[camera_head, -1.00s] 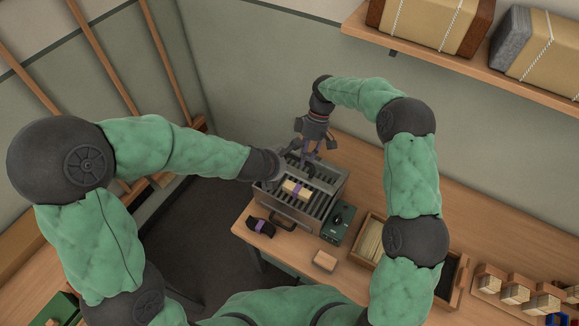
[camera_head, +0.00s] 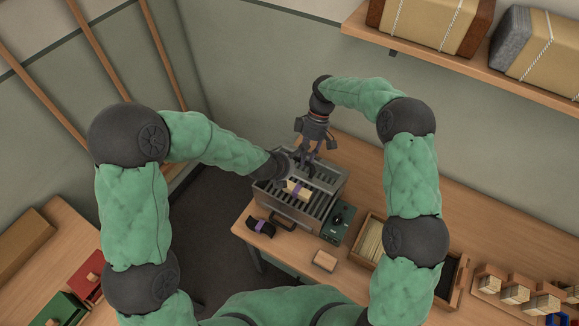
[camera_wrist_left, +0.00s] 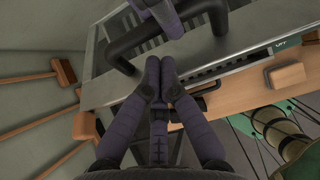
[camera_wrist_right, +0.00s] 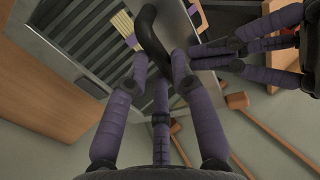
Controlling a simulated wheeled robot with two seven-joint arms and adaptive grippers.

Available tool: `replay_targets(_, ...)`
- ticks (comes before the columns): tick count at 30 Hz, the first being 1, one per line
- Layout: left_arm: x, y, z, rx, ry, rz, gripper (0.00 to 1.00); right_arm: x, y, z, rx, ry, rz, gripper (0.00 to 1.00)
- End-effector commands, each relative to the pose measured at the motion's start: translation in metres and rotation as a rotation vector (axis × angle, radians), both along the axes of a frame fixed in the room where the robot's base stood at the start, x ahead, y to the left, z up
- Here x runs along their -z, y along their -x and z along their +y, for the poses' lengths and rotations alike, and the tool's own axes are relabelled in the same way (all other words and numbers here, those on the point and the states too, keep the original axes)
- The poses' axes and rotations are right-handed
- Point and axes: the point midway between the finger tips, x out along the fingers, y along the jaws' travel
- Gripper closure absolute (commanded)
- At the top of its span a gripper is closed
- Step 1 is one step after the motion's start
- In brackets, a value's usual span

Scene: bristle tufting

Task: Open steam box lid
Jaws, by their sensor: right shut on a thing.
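The grey steam box (camera_head: 334,196) stands on the bench in the head view, with dark slats on top. My right gripper (camera_head: 309,162) is over the box's far side. In the right wrist view its fingers (camera_wrist_right: 163,62) are shut on a black curved handle (camera_wrist_right: 151,27) by a grey plate. My left gripper's fingers (camera_wrist_left: 160,72) are together beside the box in the left wrist view, near a black bar (camera_wrist_left: 135,37). Whether the lid is raised is unclear.
A green control unit (camera_head: 339,221) sits right of the box. A dark item with a purple band (camera_head: 262,228) and a small wooden block (camera_head: 325,261) lie at the bench front. A wooden tray (camera_head: 369,240) stands further right. A shelf (camera_head: 470,68) hangs above.

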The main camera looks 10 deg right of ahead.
Motion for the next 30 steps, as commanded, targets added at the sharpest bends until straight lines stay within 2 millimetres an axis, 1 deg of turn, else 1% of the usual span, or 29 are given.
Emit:
replay_targets(1, 0.001, 0.000, 0.000, 0.000, 0.000, 0.000, 1.00, 0.005, -0.004, -0.006, 0.004, 0.010, -0.015, 1.00)
replay_targets(6, 0.000, -0.001, 0.000, -0.001, -0.001, 0.000, 1.00, 0.005, -0.004, -0.006, 0.004, 0.010, -0.015, 1.00)
replay_targets(15, -0.010, -0.008, -0.005, -0.001, -0.001, -0.002, 1.00, 0.005, -0.004, -0.006, 0.004, 0.010, -0.015, 1.00)
replay_targets(26, -0.011, -0.008, -0.006, 0.000, -0.001, -0.001, 1.00, 0.005, -0.004, -0.006, 0.004, 0.009, -0.015, 1.00)
replay_targets(27, -0.011, -0.008, -0.006, 0.000, -0.001, -0.001, 1.00, 0.005, -0.004, -0.006, 0.004, 0.011, -0.016, 0.64)
replay_targets(28, -0.011, -0.008, -0.006, 0.000, -0.001, -0.001, 1.00, 0.005, -0.004, -0.006, 0.004, 0.010, -0.015, 0.56)
replay_targets(29, -0.011, -0.008, -0.006, 0.000, -0.001, -0.001, 1.00, 0.005, -0.004, -0.006, 0.004, 0.010, -0.015, 0.51)
replay_targets(30, -0.011, -0.008, -0.006, 0.000, -0.001, -0.001, 1.00, 0.004, -0.004, -0.006, 0.004, 0.010, -0.014, 0.51)
